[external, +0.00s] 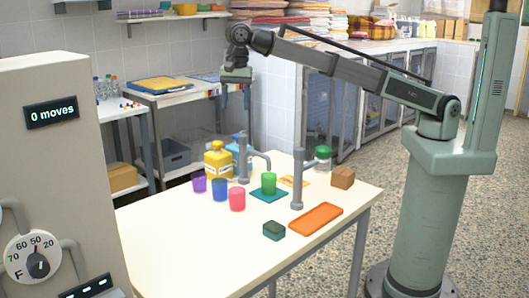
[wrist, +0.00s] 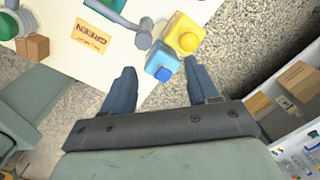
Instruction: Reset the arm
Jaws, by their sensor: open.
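My gripper (external: 236,100) hangs high in the air, over the back edge of the white table (external: 165,235), with nothing held. In the wrist view my gripper's two fingers (wrist: 165,88) are apart, with floor and the table edge between and beyond them. My arm reaches left from its base at the right. On the table, well below the gripper, stand a purple cup (external: 199,185), a blue cup (external: 220,190), a pink cup (external: 237,200) and a green cup (external: 269,183) on a teal mat (external: 257,197).
Yellow (external: 217,160) and blue (wrist: 161,64) jugs stand at the table's back edge. Two grey posts (external: 297,185) rise from the table. A panel reads "0 moves" (external: 52,113).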

